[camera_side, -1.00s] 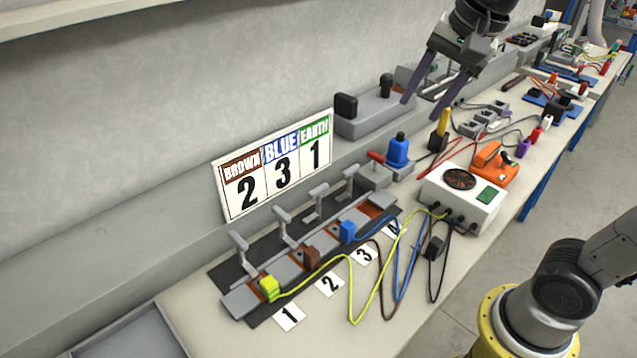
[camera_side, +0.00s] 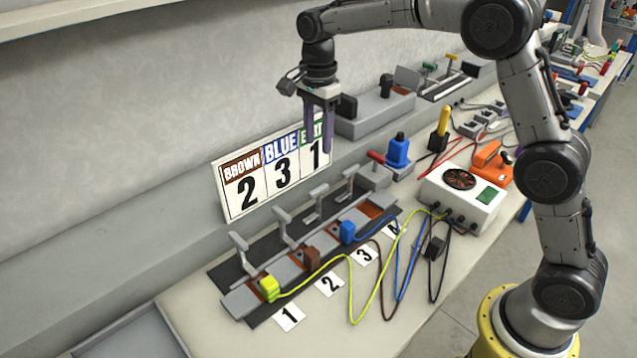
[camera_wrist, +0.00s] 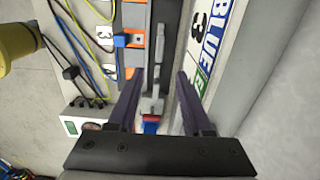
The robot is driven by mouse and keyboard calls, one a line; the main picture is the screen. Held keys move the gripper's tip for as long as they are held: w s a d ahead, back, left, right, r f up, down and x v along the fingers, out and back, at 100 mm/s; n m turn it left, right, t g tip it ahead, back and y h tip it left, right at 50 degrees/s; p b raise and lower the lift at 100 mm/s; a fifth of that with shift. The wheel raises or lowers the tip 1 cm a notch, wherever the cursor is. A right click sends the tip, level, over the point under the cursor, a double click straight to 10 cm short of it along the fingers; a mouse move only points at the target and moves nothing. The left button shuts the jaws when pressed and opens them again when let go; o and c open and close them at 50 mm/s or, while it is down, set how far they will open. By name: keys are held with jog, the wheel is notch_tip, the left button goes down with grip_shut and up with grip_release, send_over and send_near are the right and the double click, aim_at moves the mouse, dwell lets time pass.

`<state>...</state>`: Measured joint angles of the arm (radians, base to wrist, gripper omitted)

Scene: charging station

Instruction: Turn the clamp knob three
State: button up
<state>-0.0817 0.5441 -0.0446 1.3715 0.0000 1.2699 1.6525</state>
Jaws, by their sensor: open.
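My gripper (camera_side: 319,146) is open and empty, pointing down above the clamp strip, in front of the number sign. In the wrist view its two purple fingers (camera_wrist: 160,78) are spread apart. The clamp strip has upright grey levers in a row. The third lever from the left (camera_side: 318,198), behind label 3 (camera_side: 364,255), stands below my gripper. A blue plug (camera_side: 347,231) sits in line with it; the plug also shows in the wrist view (camera_wrist: 120,40). A grey lever (camera_wrist: 160,42) shows beyond the fingertips, and another lies partly between the fingers. No contact shows.
A sign (camera_side: 272,168) stands behind the strip. A brown plug (camera_side: 311,257) and a yellow-green plug (camera_side: 269,287) sit further left. Cables loop in front to a white box (camera_side: 460,200). A red-handled block (camera_side: 376,172) and blue plug holder (camera_side: 398,152) stand right of the strip.

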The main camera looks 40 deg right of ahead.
aim_at(319, 189)
notch_tip(319, 189, down, 13)
jog(key=shift+r, duration=0.15)
dwell(0.4)
grip_shut()
